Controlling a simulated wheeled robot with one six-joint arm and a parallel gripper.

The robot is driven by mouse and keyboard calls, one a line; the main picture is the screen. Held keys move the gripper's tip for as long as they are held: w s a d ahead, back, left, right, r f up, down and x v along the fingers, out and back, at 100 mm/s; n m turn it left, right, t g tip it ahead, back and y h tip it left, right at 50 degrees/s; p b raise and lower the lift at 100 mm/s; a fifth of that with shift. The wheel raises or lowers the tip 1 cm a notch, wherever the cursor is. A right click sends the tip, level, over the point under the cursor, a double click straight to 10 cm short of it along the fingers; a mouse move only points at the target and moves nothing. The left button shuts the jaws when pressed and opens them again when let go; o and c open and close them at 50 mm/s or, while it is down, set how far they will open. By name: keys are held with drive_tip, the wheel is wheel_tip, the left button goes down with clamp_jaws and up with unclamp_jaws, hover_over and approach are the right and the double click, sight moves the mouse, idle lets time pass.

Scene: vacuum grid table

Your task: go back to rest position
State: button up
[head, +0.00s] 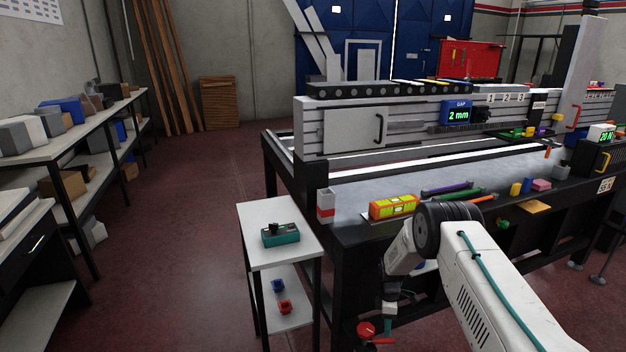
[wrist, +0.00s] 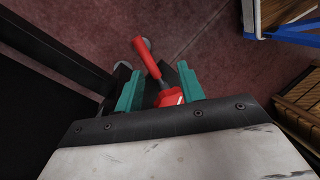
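My gripper (wrist: 160,85) has two teal fingers that stand apart in the wrist view. A red lever-like part (wrist: 148,58) with a red block at its near end shows between and beyond the fingers; I see no clear grip on it. In the head view my gripper (head: 388,326) hangs low, pointing down, in front of the black table's (head: 348,238) lower side. The red part (head: 367,330) shows right beside the fingertips there. Whether a finger touches it, I cannot tell. My arm is bent over, low at the lower right of the head view.
A small white side table (head: 262,215) carries a teal box (head: 280,235), with blue and red pieces on its lower shelf. The black table's edge, with a yellow-red level (head: 393,207) on top, is close to my arm. Open floor (head: 190,230) lies to the left.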

drive_tip(key=s+r+m+g, duration=0.1)
drive_tip(key=s+r+m, duration=0.4)
drive_tip(key=r, duration=0.7)
drive_tip(key=s+r+m, duration=0.3)
drive_tip(key=s+r, duration=0.4)
drive_tip(key=r, duration=0.6)
drive_tip(key=s+r+m+g, duration=0.1)
drive_tip(key=s+r+m, duration=0.35)
drive_tip(key=r, duration=0.75)
drive_tip(key=s+r+m+t, duration=0.1)
drive_tip(key=s+r+t, duration=0.1)
drive_tip(key=s+r, duration=0.4)
drive_tip(key=s+a+r+t, duration=0.1)
drive_tip(key=s+r+t, duration=0.1)
drive_tip(key=s+r, duration=0.5)
drive_tip(key=s+r+m+t, duration=0.1)
drive_tip(key=s+r, duration=0.6)
drive_tip(key=s, duration=0.9)
drive_tip(key=shift+a+m+t, duration=0.25)
drive_tip(key=shift+m+t, duration=0.1)
drive_tip(key=shift+t, duration=0.35)
